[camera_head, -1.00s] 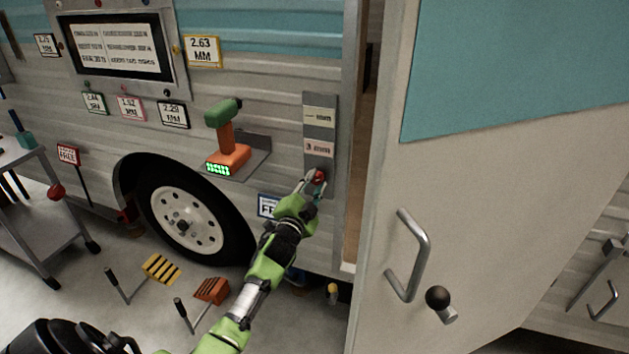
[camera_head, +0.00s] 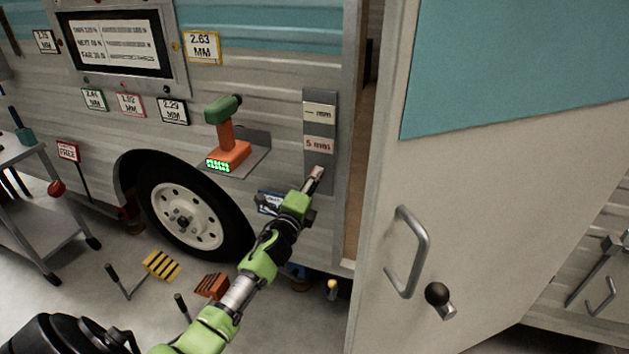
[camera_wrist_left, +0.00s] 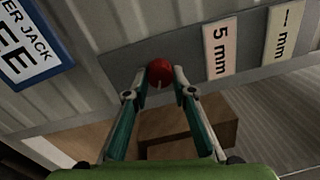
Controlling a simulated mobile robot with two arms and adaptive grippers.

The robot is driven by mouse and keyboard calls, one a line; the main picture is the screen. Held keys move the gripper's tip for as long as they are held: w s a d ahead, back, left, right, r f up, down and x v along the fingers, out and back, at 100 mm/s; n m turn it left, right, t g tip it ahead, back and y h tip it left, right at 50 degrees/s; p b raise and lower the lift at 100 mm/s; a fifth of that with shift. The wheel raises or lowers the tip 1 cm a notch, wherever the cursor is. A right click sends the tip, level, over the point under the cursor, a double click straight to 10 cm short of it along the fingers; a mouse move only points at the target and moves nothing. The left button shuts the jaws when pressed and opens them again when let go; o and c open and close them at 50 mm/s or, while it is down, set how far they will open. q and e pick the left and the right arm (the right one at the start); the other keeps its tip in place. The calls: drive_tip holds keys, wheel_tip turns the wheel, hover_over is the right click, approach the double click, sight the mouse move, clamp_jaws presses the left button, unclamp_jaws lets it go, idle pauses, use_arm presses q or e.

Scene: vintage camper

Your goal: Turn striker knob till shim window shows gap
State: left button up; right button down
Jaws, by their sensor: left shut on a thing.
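The red striker knob (camera_wrist_left: 160,73) sits on a grey metal plate (camera_head: 320,100) on the camper wall beside the door opening. My left gripper (camera_head: 316,174) is shut on the knob, with one fingertip on each side of it in the left wrist view (camera_wrist_left: 160,80). Above the knob, the lower window (camera_head: 319,144) reads "5 mm". The upper window (camera_head: 319,113) shows a dash and "mm". My right gripper is not in view.
The open white door (camera_head: 480,180) with a handle (camera_head: 410,250) stands close on the right. An orange and green drill (camera_head: 228,140) sits on a small shelf left of the plate. Labels and a screen (camera_head: 115,45) are on the wall.

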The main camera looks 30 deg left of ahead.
use_arm(q)
drive_tip(key=shift+m, duration=0.6)
drive_tip(key=o, duration=1.1)
drive_tip(key=v, duration=1.2)
